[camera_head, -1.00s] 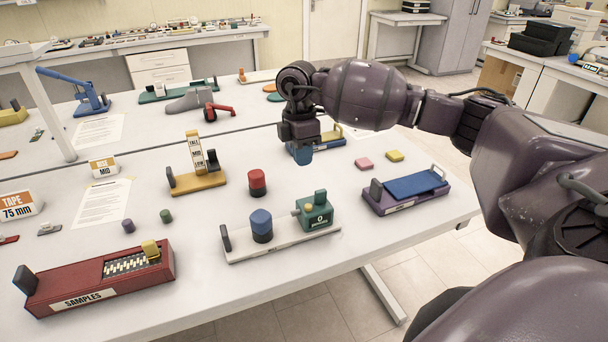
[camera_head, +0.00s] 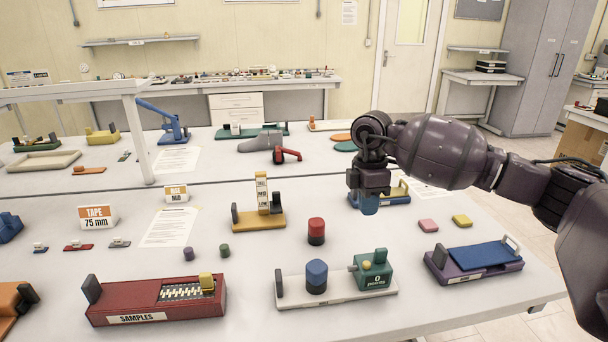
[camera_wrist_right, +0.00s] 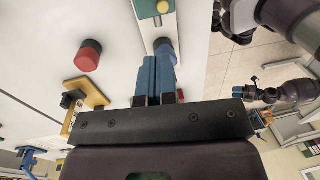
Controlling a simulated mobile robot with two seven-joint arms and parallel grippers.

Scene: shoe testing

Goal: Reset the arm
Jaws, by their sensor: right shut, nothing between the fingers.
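My right gripper (camera_head: 369,205) hangs fingers down above the table (camera_head: 240,318) in the head view, with its arm reaching in from the right. Its blue fingers are together and hold nothing. In the head view it overlaps a blue fixture with a yellow part (camera_head: 393,195). In the right wrist view the closed blue fingers (camera_wrist_right: 155,78) point at the blue cylinder (camera_wrist_right: 166,47) on the white plate, apparently apart from it. My left arm is outside the head view. A small dark arm end, apparently my left gripper (camera_wrist_right: 256,82), shows at the right of the wrist view, too small to read.
Near the right arm are a red-and-black cylinder (camera_head: 316,230), a yellow stand (camera_head: 260,218), a white plate with a green block (camera_head: 373,270), and a purple fixture with a blue top (camera_head: 477,256). A red SAMPLES box (camera_head: 135,303) stands front left. Open floor lies right.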

